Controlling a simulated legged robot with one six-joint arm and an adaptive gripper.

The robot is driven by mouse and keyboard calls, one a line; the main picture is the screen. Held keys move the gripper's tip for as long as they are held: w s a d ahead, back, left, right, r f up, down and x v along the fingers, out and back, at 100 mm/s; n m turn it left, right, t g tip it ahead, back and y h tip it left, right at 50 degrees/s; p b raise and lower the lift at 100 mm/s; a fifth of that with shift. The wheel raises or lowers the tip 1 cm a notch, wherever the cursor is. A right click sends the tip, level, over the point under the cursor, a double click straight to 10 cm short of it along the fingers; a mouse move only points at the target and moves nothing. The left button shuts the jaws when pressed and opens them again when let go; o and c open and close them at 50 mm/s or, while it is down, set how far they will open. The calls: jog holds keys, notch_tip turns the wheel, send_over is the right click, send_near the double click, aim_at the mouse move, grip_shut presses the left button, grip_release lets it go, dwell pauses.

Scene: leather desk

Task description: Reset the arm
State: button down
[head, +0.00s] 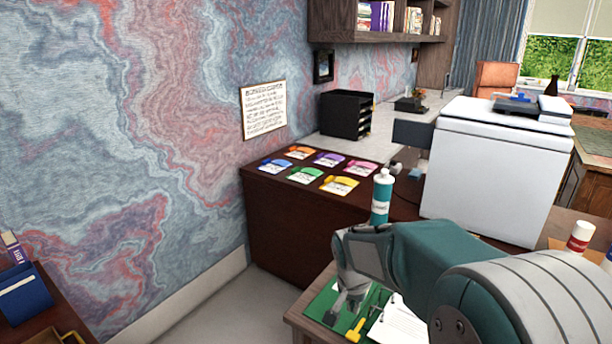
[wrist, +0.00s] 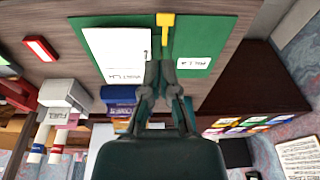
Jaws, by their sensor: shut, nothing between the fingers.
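My gripper (head: 342,308) hangs fingers-down at the end of my teal and grey arm, over the green board (head: 318,306) on the wooden table. In the wrist view my gripper (wrist: 161,66) has its fingers close together with nothing between them. A yellow object (head: 355,331) lies on the board near the fingertips; it also shows just beyond them in the wrist view (wrist: 165,27). A white paper pad (head: 402,322) lies beside it, partly hidden by my arm in the head view.
A teal and white bottle (head: 381,200) appears just behind my arm. Several coloured cards (head: 303,153) lie on the dark cabinet (head: 295,215). A large white box-shaped unit (head: 490,175) stands behind. A red and white bottle (head: 580,238) is at the right. Floor shows left of the table.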

jog(key=s+d+r+n+t, duration=0.1)
jog(key=s+r+n, duration=0.1)
jog(key=s, duration=0.5)
jog(key=s+d+r+n+t, duration=0.1)
jog(key=s+r+n, duration=0.1)
jog(key=s+r, duration=0.3)
jog(key=s+d+r+n+t+y, duration=0.1)
jog(key=s+r, duration=0.3)
jog(key=s, duration=0.7)
jog(key=shift+s+d+r+n+t, duration=0.25)
jog(key=shift+d+n+t, duration=0.1)
jog(key=shift+n, duration=0.35)
